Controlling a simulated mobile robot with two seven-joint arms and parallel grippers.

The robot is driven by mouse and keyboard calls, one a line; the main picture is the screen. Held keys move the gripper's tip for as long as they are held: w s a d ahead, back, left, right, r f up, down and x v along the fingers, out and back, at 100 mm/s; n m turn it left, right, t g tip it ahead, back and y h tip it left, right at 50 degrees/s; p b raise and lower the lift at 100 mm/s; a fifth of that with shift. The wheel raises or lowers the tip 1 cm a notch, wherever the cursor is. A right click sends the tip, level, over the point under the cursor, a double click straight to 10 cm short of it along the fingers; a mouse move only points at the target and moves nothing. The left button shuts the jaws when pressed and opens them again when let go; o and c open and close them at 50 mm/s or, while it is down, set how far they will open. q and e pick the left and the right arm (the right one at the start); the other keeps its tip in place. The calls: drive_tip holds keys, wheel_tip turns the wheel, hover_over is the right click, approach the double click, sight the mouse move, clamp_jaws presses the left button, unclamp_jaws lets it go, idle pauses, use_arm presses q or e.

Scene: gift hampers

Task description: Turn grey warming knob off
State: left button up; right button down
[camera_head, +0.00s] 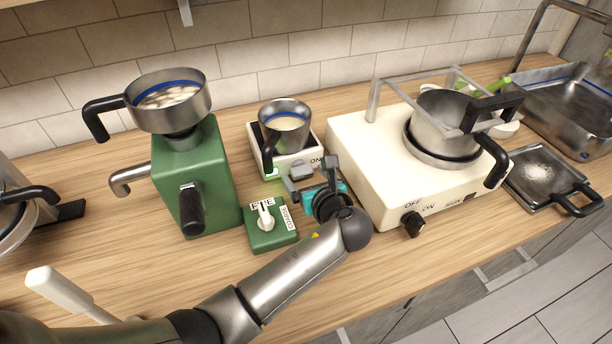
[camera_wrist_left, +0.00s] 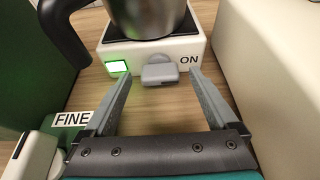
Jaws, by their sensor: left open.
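The small white warmer (camera_head: 258,151) stands against the back of the counter with a metal cup (camera_head: 288,118) of pale yellow liquid on it. Its grey warming knob (camera_wrist_left: 160,73) sits on the front face, between a lit green light (camera_wrist_left: 118,68) and the word ON. The handle of the knob looks wide and flat from the left wrist view. My left gripper (camera_wrist_left: 160,82) is open, with one finger on each side of the knob; contact cannot be seen. In the head view the left gripper (camera_head: 312,180) partly hides the warmer's front. My right gripper is not in view.
A green grinder (camera_head: 195,170) stands left, with a green box and white FINE/COARSE knob (camera_head: 265,214) in front. A white stove (camera_head: 365,160) with a pot and black knob is close on the right. A dark square pan (camera_head: 540,175) lies further right.

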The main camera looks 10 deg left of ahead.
use_arm(q)
drive_tip(key=c, duration=1.4)
drive_tip(key=shift+o, duration=0.2)
drive_tip(key=shift+s+a+r+n+p, duration=0.15)
drive_tip(key=shift+n+p, duration=0.35)
drive_tip(key=shift+p, duration=0.5)
drive_tip(key=shift+n+t+h+p, duration=0.4)
drive_tip(key=shift+n+h+p, duration=0.05)
drive_tip(key=shift+n+h, duration=0.05)
drive_tip(key=shift+a+f+n+t+h, duration=0.1)
drive_tip(key=shift+f+n+t+h, duration=0.15)
drive_tip(key=shift+n, duration=0.25)
drive_tip(key=shift+s+a+n+t+h, duration=0.1)
drive_tip(key=shift+n+t+h, duration=0.3)
drive_tip(key=shift+n, duration=0.4)
